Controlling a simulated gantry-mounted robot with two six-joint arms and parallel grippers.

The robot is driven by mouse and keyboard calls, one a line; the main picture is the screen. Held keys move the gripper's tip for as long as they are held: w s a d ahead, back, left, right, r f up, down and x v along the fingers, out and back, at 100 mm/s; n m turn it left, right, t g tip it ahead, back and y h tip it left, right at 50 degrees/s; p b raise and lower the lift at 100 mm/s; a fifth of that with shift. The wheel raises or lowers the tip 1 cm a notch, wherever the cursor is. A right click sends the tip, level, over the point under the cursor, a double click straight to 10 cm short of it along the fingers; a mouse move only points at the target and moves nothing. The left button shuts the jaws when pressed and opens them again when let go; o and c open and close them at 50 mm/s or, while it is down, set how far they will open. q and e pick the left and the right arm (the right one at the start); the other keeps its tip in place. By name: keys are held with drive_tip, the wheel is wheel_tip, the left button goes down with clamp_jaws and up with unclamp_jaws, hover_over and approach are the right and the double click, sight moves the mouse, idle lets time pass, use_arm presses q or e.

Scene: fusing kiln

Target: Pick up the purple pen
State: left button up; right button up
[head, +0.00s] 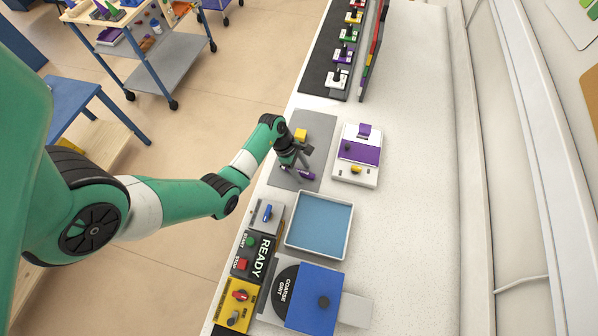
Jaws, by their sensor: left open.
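The purple pen (306,173) lies on the grey mat (316,124) on the white counter, partly hidden by my gripper. My left gripper (302,164) is over the mat with its dark fingers open, right at the pen. From this view I cannot tell whether the fingers touch the pen or sit on either side of it. My right gripper is not in view.
A yellow block (300,135) lies on the mat behind the gripper. A white and purple box (359,154) stands to the right. A blue-floored tray (319,226), a READY panel (254,256) and a blue block (315,298) are nearer. The counter's right side is clear.

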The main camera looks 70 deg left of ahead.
use_arm(q)
drive_tip(key=shift+f, duration=0.15)
clamp_jaws()
idle(0.4)
